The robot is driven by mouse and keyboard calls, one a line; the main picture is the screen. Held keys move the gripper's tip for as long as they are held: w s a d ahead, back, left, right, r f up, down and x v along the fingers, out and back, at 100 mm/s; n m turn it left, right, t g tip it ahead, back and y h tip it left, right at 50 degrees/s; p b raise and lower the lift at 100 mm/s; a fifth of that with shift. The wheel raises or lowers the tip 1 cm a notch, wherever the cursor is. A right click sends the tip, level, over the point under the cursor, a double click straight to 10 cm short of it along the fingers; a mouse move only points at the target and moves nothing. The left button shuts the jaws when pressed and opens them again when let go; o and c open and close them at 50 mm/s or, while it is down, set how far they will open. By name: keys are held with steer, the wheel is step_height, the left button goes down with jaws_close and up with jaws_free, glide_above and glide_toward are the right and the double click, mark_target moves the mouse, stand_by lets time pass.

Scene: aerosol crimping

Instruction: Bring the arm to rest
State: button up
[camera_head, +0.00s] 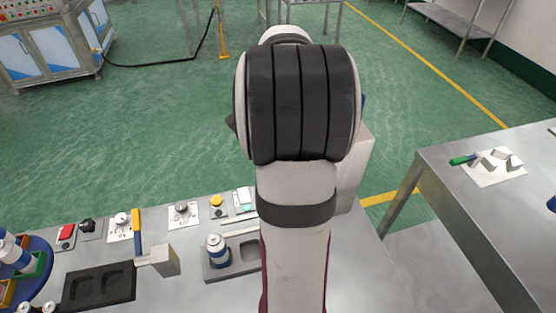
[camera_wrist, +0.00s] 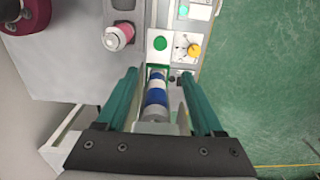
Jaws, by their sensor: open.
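My gripper (camera_wrist: 159,74) shows in the wrist view with its two teal fingers apart. A blue, white and silver can (camera_wrist: 155,98) lies in the gap between the fingers in that view, with space visible beside it. I cannot tell how far it is from the fingertips. In the head view my own arm fills the middle and hides the gripper.
The grey bench (camera_head: 198,292) carries a row of knobs and buttons, including a yellow button (camera_head: 216,201), and an empty dark tray (camera_head: 98,288). A blue rack with cans (camera_head: 42,284) is at far left. A second table (camera_head: 467,215) stands at right.

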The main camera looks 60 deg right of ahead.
steer(key=w+a+r+n, duration=0.2)
steer(key=a+n, duration=0.3)
steer(key=a, duration=0.4)
steer(key=w+a+r+n, duration=0.1)
steer(key=a+n, duration=0.3)
steer(key=a, duration=0.6)
steer(key=s+a+n+y, duration=0.1)
steer(key=s+a+n, duration=0.4)
steer(key=a, duration=0.3)
steer(key=s+a+f+n, duration=0.1)
steer(key=s+a+n, duration=0.3)
steer(key=a+n, duration=0.3)
steer(key=shift+s+a+f+n+y, duration=0.3)
steer(key=shift+s+a+y, duration=0.1)
